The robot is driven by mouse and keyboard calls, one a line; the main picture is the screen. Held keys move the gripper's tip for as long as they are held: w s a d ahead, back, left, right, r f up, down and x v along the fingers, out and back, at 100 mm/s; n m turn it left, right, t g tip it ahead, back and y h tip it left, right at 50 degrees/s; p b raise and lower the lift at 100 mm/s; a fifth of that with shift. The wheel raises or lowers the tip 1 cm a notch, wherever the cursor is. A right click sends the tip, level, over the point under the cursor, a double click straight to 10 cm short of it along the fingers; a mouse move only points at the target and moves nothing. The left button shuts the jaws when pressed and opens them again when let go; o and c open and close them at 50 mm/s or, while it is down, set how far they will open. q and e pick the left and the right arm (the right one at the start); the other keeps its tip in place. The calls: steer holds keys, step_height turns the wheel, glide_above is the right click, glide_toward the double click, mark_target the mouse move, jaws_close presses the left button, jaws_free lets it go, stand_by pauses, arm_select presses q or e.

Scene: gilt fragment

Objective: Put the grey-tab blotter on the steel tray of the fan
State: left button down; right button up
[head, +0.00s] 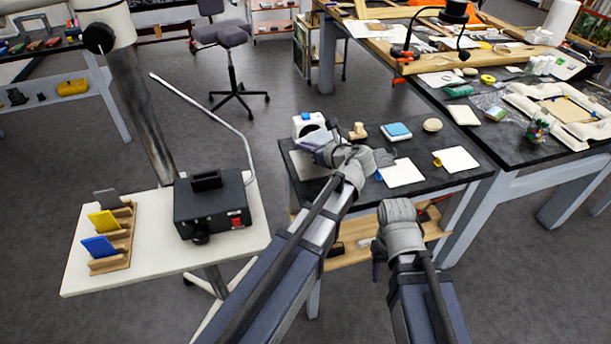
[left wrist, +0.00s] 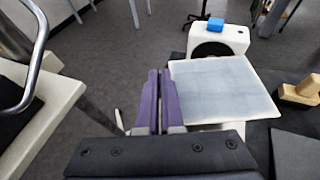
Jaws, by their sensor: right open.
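The grey-tab blotter (left wrist: 225,90) is a pale blue-grey square sheet with a light rim, right of my left fingers in the left wrist view. My left gripper (left wrist: 158,100) has its purple fingers close together at the sheet's left edge, seemingly pinching its tab, which they hide. The fan (head: 308,126) is a white box with a dark round opening, also in the left wrist view (left wrist: 218,40). Its pale steel tray (head: 304,169) lies in front, partly hidden by my left arm; the blotter appears above it. My right gripper (head: 397,225) is empty near the table's front edge, its fingers mostly hidden.
A blue-tab blotter (head: 404,173) and a yellow-tab blotter (head: 458,159) lie to the right. A side table (head: 150,265) holds a black box (head: 210,205) and a card rack (head: 122,245).

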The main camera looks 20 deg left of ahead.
mark_target(305, 172)
arm_select(q)
steer(key=shift+f+b, duration=2.75)
steer(key=shift+f, duration=0.7)
steer(key=shift+f, duration=0.1)
steer(key=c, duration=1.1)
jaws_free()
